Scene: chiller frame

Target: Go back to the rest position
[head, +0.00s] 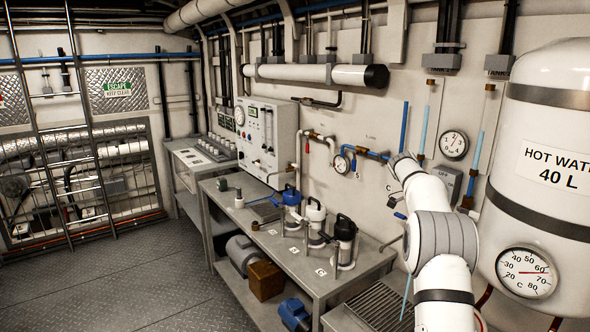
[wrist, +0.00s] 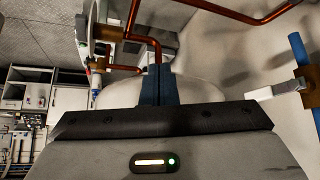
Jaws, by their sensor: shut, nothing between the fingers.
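My gripper (wrist: 156,84) shows in the wrist view with its two dark blue fingers pressed together and nothing between them. It points toward a wall area with copper pipes (wrist: 205,8), and I see no contact with them. In the head view my white arm rises at the right, in front of the wall and beside the hot water tank (head: 545,120). The gripper's fingertips are too small and partly hidden to make out clearly there.
A grey bench (head: 218,197) carries several jugs, including a black-topped one (head: 345,240). A pressure gauge (head: 341,163) and pipes are on the wall near my arm. A drain grate (head: 372,307) lies below it. Open floor (head: 110,290) is at the left.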

